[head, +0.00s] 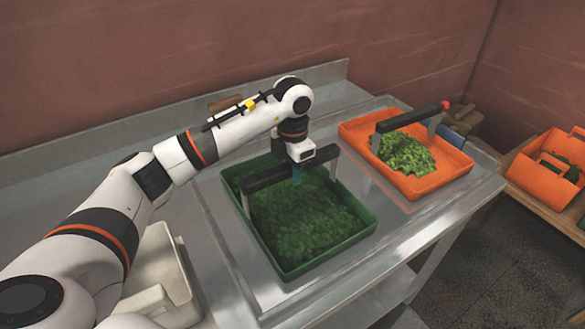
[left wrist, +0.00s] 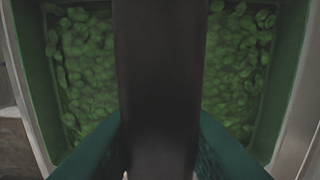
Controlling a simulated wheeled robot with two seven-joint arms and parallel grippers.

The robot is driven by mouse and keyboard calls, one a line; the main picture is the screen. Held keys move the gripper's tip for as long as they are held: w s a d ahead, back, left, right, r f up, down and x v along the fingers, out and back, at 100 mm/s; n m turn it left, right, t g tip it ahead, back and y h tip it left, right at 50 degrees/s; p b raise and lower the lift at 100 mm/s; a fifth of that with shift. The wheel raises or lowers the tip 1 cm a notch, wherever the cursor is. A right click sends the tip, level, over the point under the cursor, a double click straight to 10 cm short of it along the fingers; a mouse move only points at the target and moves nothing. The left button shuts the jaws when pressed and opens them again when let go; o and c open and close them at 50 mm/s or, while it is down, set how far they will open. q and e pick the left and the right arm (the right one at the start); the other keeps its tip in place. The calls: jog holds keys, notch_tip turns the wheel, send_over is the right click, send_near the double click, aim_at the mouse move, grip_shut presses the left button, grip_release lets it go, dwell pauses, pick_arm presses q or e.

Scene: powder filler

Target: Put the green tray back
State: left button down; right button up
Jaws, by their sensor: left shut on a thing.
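The green tray (head: 316,247) is on the metal table in the head view, filled with green leafy pieces. A dark bar handle (head: 265,180) spans it on grey uprights. My left gripper (head: 297,177) is over the tray and shut on this handle. In the left wrist view the dark handle (left wrist: 158,80) runs up the middle between the teal fingertips, with the tray's green wall (left wrist: 289,75) and leaves on both sides. The fingertips are partly hidden by the handle in the head view. My right gripper is not in view.
An orange tray (head: 430,188) with green leaves and its own dark handle stands to the right of the green tray. A pale bin (head: 165,270) is at the left. Another orange container (head: 545,178) sits on a wooden shelf at the far right. Behind the table is a wall.

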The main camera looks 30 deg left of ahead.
pick_arm(q)
jog(key=c, duration=1.1)
grip_release()
jog(key=shift+r, duration=0.35)
notch_tip(320, 180, up, 7)
jog(key=shift+f+b, duration=0.2)
jog(key=shift+b, duration=0.9)
notch_tip(320, 180, up, 5)
jog(key=shift+f, duration=0.1)
jog(key=shift+d, duration=0.1)
